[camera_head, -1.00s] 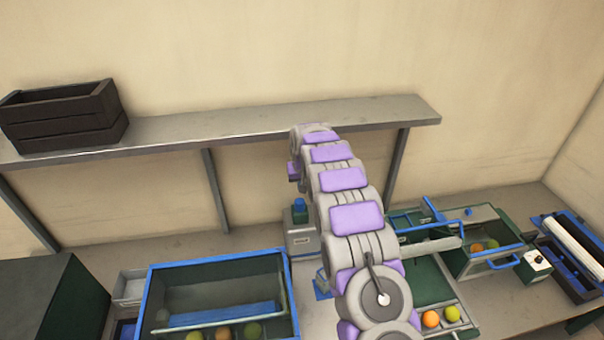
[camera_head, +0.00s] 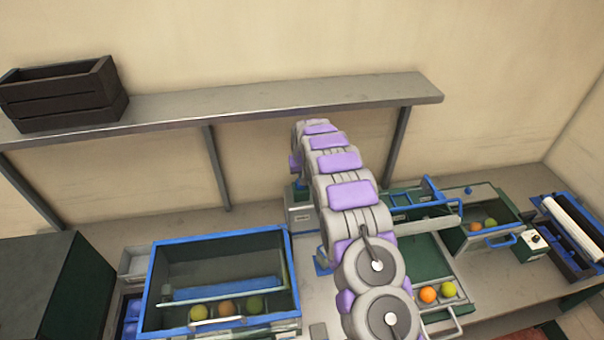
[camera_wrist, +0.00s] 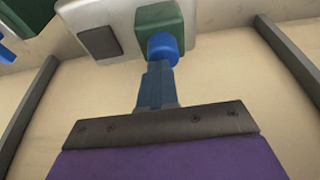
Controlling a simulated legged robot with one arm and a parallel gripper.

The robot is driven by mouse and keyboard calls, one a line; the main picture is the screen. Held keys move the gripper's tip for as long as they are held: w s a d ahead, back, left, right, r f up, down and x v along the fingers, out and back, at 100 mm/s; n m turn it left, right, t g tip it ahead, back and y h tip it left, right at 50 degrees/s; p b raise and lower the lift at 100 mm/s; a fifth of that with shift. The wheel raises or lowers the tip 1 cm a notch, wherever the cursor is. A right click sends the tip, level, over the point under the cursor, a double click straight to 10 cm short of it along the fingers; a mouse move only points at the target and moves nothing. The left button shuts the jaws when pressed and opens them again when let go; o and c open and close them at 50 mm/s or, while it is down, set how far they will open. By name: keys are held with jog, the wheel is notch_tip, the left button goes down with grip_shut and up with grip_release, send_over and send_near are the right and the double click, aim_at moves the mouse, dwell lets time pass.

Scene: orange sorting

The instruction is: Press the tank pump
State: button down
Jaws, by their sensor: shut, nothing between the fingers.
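The pump is a pale box with a green block (camera_wrist: 158,18) and a round blue button (camera_wrist: 163,47), seen in the wrist view. In the head view its pale body (camera_head: 301,217) stands right of the tank, and its top is mostly behind my arm. My gripper (camera_wrist: 160,68) is shut and empty, its blue fingers lined up with the button. The fingertips overlap the button in the wrist view; I cannot tell whether they touch. The tank (camera_head: 152,290) has a blue rim and several fruits inside.
A shelf (camera_head: 250,103) runs along the wall above the pump, with a dark crate (camera_head: 62,95) on its left end. Its supports stand on either side. A green tray (camera_head: 425,262) with two fruits and a blue-handled bin (camera_head: 480,205) are at right.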

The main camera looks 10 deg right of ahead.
jog(key=shift+s+f, duration=0.15)
jog(key=shift+f, duration=1.05)
jog(key=shift+r+b, duration=0.3)
jog(key=shift+r, duration=0.25)
jog(key=w+b+v, duration=0.1)
jog(key=b+v, duration=0.1)
jog(key=v, duration=2.1)
jog(key=shift+w+r, duration=0.2)
jog(key=shift+r, duration=0.05)
